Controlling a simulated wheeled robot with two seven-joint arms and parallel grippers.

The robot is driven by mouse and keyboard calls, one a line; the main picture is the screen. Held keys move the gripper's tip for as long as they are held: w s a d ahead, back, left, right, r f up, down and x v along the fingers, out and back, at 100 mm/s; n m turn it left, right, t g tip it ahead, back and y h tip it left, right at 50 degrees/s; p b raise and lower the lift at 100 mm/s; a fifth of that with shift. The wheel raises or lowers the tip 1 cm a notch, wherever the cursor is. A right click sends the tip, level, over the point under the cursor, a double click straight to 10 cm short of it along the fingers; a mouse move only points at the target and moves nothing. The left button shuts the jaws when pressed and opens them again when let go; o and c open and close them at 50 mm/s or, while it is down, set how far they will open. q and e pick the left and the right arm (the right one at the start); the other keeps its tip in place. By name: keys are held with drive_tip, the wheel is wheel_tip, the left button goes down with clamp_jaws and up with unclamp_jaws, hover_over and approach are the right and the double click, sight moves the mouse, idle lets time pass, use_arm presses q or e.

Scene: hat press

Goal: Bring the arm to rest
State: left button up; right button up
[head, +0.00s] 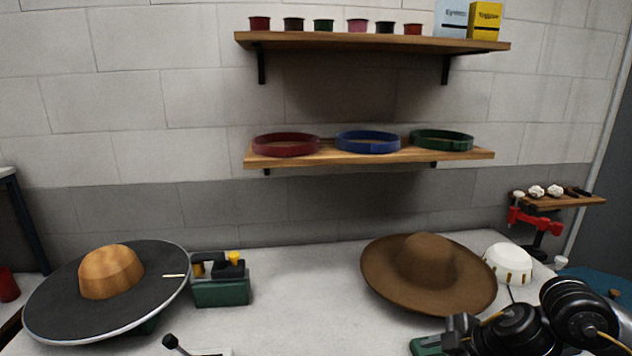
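My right arm comes in at the lower right corner, its black links bent over the table. Its gripper end (456,335) is low, by a green block (426,345) at the bottom edge and in front of the brown hat (429,262). Its fingers are not clear, so I cannot tell whether it is open or shut. My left gripper is not in view. The brown wide-brimmed hat rests on the right part of the table. A wooden dome (111,271) stands on a large black disc (70,305) with a pale rim at the left.
A green box (221,291) with black and yellow parts stands beside the disc. A black-tipped lever (172,342) rises at the bottom edge. A white dome (508,263) sits behind my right arm. Wall shelves hold hat bands and small pots. The table's middle (300,290) is clear.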

drive_tip(key=s+a+f+m+t+y, duration=0.1)
drive_tip(key=a+f+m+t, duration=0.1)
drive_tip(key=a, duration=0.4)
drive_tip(key=s+a+f+m+t+y, duration=0.1)
drive_tip(key=s+a+f+t, duration=0.1)
drive_tip(key=a, duration=0.3)
drive_tip(key=s+d+f+m+g+h, duration=0.25)
drive_tip(key=s+d+f+m, duration=0.2)
drive_tip(key=s, duration=0.35)
drive_tip(key=s+d+f+m+g+h, duration=0.1)
drive_tip(key=s+d+f+m+h, duration=0.25)
drive_tip(key=s+f, duration=0.3)
drive_tip(key=s+d+f+m+g+h, duration=0.2)
drive_tip(key=s+d+f+m, duration=0.2)
drive_tip(key=s, duration=0.4)
wheel_tip(320, 180, down, 27)
drive_tip(key=s+g, duration=0.2)
drive_tip(key=s, duration=0.1)
drive_tip(key=s+d+f, duration=0.3)
drive_tip(key=s+f, duration=1.2)
drive_tip(key=shift+s+d+n+g, duration=0.2)
drive_tip(key=shift+s+n+g, duration=0.05)
drive_tip(key=shift+n+g, duration=0.15)
